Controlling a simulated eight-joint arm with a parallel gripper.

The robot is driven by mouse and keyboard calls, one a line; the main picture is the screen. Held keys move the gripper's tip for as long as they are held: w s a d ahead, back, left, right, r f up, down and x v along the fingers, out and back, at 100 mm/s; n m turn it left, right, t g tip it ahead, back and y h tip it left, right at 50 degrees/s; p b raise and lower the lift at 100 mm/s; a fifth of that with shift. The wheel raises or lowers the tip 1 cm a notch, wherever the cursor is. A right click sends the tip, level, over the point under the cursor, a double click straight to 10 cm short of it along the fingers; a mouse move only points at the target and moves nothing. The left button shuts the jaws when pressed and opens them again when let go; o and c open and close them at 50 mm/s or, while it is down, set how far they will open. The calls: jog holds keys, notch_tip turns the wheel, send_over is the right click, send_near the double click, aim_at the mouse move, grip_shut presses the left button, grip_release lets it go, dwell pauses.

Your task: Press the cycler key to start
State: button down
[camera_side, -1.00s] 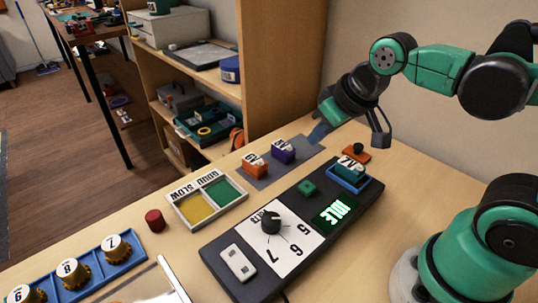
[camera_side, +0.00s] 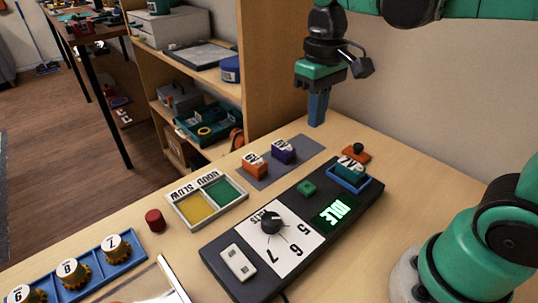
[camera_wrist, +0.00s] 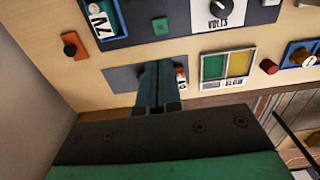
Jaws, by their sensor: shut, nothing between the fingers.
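The cycler is a long black box (camera_side: 232,281) on the table, with a dial (camera_side: 271,224), a screen (camera_side: 336,211) reading IDLE and a small green square key (camera_side: 307,188). The key also shows near the top of the wrist view (camera_wrist: 160,26). A teal servo (camera_side: 350,174) sits in the blue cradle at the box's far end. My gripper (camera_side: 317,122) is shut and empty, pointing down above the table's back part, beyond the cycler and well apart from the key. In the wrist view its fingers (camera_wrist: 158,66) hide part of the grey mat.
An orange servo (camera_side: 255,168) and a purple servo (camera_side: 283,152) stand on the grey mat (camera_side: 313,147). An orange block with a black knob (camera_side: 356,152) is behind the cradle. A yellow and green sorting tray (camera_side: 219,217) and a red cylinder (camera_side: 155,220) lie left of the cycler.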

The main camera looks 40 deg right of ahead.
aim_at(307, 185)
notch_tip(307, 185, down, 14)
jog(key=shift+r, duration=0.25)
dwell(0.3)
jog(key=shift+f, duration=1)
notch_tip(307, 185, up, 14)
jog(key=shift+r, duration=0.2)
dwell(0.4)
dwell(0.5)
jog(key=f+t, duration=0.1)
jog(key=t, duration=0.1)
jog(key=f+t, duration=0.1)
jog(key=t, duration=0.1)
jog(key=s+f+t, duration=0.1)
jog(key=t, duration=0.2)
jog(key=shift+s, duration=0.1)
